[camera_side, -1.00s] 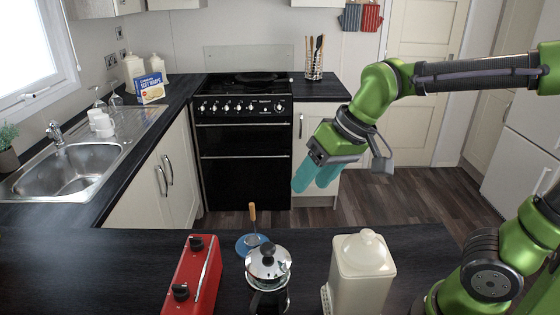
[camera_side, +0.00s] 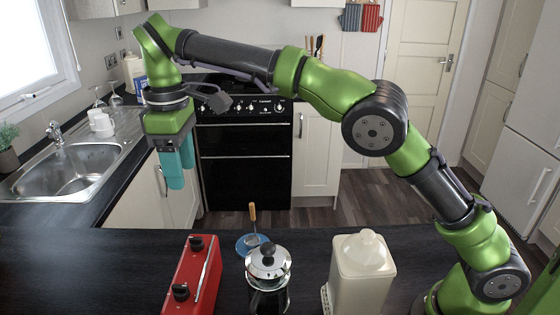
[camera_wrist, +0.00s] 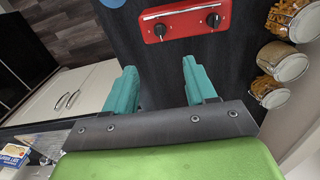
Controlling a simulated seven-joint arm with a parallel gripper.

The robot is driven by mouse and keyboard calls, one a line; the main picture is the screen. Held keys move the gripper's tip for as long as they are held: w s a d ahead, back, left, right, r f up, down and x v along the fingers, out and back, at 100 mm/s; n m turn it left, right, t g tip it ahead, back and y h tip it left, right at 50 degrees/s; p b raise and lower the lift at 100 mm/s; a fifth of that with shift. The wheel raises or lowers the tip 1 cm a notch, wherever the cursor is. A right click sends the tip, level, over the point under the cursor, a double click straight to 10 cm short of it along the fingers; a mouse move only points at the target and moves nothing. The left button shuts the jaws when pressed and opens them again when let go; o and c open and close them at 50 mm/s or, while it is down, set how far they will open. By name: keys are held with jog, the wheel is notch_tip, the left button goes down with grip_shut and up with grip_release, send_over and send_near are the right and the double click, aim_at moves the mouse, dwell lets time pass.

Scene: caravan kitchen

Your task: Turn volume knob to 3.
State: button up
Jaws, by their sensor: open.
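A red box (camera_side: 190,275) with two black knobs stands on the dark counter in the foreground. One knob (camera_side: 196,243) is at its far end and the other (camera_side: 180,292) at its near end. In the wrist view the red box (camera_wrist: 185,20) shows a left knob (camera_wrist: 160,31) and a right knob (camera_wrist: 213,20). I cannot read any numbers or tell which knob is for volume. My gripper (camera_side: 181,177) is open and empty, with teal fingers pointing down, above and beyond the box. In the wrist view my gripper (camera_wrist: 158,70) has the box ahead of its fingers.
A metal-lidded pot (camera_side: 268,262), a blue dish (camera_side: 245,243) with a wooden-handled utensil (camera_side: 252,220) and a cream canister (camera_side: 362,268) stand right of the box. Several jars (camera_wrist: 282,60) show in the wrist view. The sink (camera_side: 70,170) is at left. The counter left of the box is clear.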

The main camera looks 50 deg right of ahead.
aim_at(195, 238)
notch_tip(195, 238, down, 17)
jog(key=shift+r, duration=0.15)
dwell(0.4)
grip_shut()
